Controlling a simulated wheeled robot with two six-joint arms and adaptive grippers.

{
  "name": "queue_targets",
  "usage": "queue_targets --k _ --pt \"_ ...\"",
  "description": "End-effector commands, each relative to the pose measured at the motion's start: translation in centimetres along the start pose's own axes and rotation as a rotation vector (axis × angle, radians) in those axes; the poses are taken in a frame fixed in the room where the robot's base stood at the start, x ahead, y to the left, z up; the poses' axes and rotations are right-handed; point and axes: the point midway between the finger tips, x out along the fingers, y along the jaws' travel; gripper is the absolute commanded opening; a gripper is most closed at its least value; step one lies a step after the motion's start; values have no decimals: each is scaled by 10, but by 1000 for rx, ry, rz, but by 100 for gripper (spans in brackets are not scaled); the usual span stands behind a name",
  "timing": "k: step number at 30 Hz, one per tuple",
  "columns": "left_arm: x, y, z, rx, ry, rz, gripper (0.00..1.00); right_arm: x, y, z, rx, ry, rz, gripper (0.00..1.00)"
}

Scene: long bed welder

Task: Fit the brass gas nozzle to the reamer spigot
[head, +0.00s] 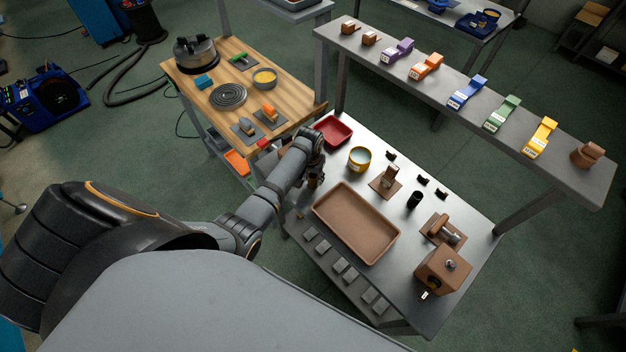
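My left gripper (316,182) points down over the back left part of the steel table, close to the left edge of the brown tray (375,249). Its fingers are dark and tiny here, so whether they are open or hold something is unclear. I cannot pick out the brass gas nozzle with certainty. My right gripper is out of view.
A red tray (335,132), a yellow tin (359,159), a brown upright stand (386,181) and a black cup (414,200) occupy the back of the table. A raised shelf (471,111) with coloured holders runs behind.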

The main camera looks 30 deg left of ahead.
Motion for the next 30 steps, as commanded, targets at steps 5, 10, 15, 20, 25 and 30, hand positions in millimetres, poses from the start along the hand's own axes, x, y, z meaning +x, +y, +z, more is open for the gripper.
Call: queue_targets --k 5,10,15,20,25,30 --pt "0 0 0 0 0 0 10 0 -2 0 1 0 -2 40" --pt "0 0 0 0 0 0 0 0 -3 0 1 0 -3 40" --pt "-2 0 0 0 0 0 0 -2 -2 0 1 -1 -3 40" --pt "-17 0 -2 0 0 0 0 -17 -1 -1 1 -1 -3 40" --pt "-50 3 0 0 -1 1 0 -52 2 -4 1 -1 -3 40" --pt "-81 16 27 1 3 3 0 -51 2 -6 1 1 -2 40"
